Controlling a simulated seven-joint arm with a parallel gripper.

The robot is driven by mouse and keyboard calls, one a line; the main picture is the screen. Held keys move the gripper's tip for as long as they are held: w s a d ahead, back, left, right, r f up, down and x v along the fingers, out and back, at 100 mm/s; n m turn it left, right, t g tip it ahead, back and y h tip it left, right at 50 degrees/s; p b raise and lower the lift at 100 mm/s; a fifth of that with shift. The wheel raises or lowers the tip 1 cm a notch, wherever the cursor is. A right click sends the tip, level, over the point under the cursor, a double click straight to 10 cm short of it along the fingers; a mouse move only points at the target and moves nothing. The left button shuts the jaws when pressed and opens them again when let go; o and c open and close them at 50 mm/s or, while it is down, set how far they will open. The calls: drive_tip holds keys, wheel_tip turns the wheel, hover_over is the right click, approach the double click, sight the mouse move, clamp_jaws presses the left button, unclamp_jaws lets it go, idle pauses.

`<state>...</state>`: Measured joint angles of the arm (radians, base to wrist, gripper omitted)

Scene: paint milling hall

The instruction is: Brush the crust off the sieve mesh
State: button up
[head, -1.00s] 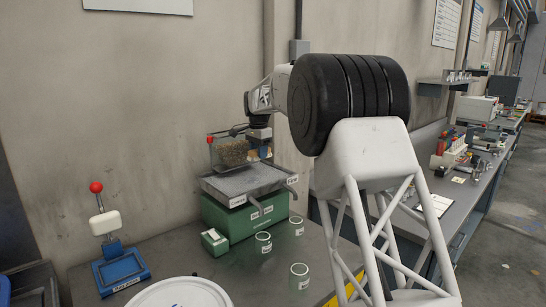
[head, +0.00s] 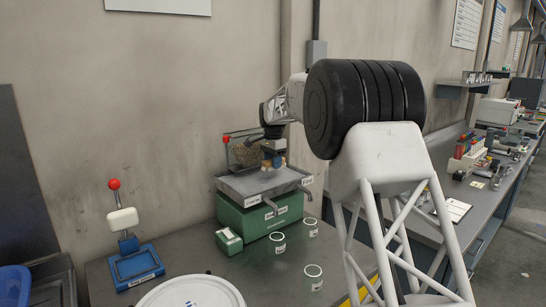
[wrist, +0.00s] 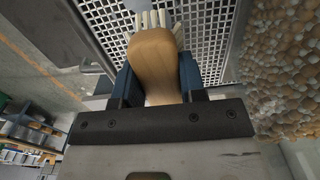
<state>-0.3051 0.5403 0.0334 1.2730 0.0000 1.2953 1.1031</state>
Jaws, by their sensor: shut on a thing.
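My gripper (head: 272,150) is shut on a brush with a tan wooden handle (wrist: 155,55). The brush's cream bristles (wrist: 150,18) lie over the sieve mesh (wrist: 104,22) in the wrist view; I cannot tell whether they touch it. A pale grey-blue patch (wrist: 137,4) shows beside the bristles at the top edge; I cannot tell if it is the crust. In the head view the brush hangs below my gripper over the grey sieve tray (head: 240,186), on a green machine (head: 243,217).
A clear-walled bin of brown beads (head: 243,153) stands behind the tray; the beads fill the wrist view's right side (wrist: 287,62). A blue press (head: 137,265) is at left, a white lid (head: 190,292) nearest.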

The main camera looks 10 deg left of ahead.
sight(275, 179)
wheel_tip(275, 179, down, 3)
drive_tip(key=shift+f, duration=0.2)
drive_tip(key=shift+s+a+f, duration=0.1)
drive_tip(key=shift+a+f, duration=0.05)
drive_tip(key=shift+f, duration=0.1)
drive_tip(key=shift+s+a, duration=0.3)
drive_tip(key=shift+s, duration=0.05)
drive_tip(key=shift+c, duration=0.3)
drive_tip(key=shift+s+a+f, duration=0.25)
drive_tip(key=shift+s+a+r, duration=0.1)
drive_tip(key=shift+s+a, duration=0.4)
drive_tip(key=shift+a, duration=0.05)
drive_tip(key=shift+c, duration=0.4)
drive_tip(key=shift+s+a, duration=1.35)
drive_tip(key=shift+s, duration=0.05)
drive_tip(key=shift+w+d, duration=2.65)
drive_tip(key=shift+s+d, duration=0.4)
drive_tip(key=shift+s, duration=0.1)
drive_tip(key=shift+s+a, duration=2.55)
drive_tip(key=shift+s, duration=0.05)
drive_tip(key=shift+w+d, duration=2.55)
drive_tip(key=shift+w, duration=0.05)
drive_tip(key=shift+r, duration=4.05)
drive_tip(key=shift+d, duration=0.1)
